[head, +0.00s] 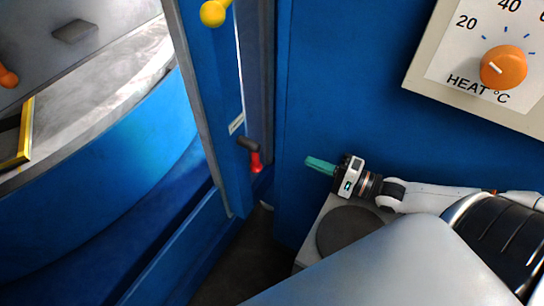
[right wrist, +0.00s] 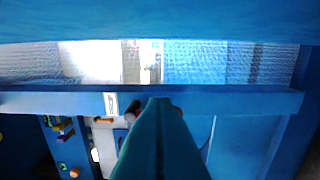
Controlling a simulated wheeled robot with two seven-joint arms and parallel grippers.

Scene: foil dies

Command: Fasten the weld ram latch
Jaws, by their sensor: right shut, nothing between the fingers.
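A small latch handle (head: 255,160) with a dark grey pivot and a red grip sits on the blue upright post in the head view. Its red grip hangs downward. I take it to be the weld ram latch, though no label names it. My right gripper (head: 309,162) has teal fingers, shut and empty, pointing left toward the latch with a gap between them. In the right wrist view the shut fingers (right wrist: 158,104) fill the lower middle. A dark reddish part shows on both sides of their tip, mostly hidden behind them. My left gripper is not in view.
A yellow knob (head: 214,13) is higher on the post (head: 213,90). A panel with an orange heat dial (head: 503,67) is at the upper right. A grey block with a dark round top (head: 347,232) stands below my right gripper. A round blue table (head: 110,135) is at left.

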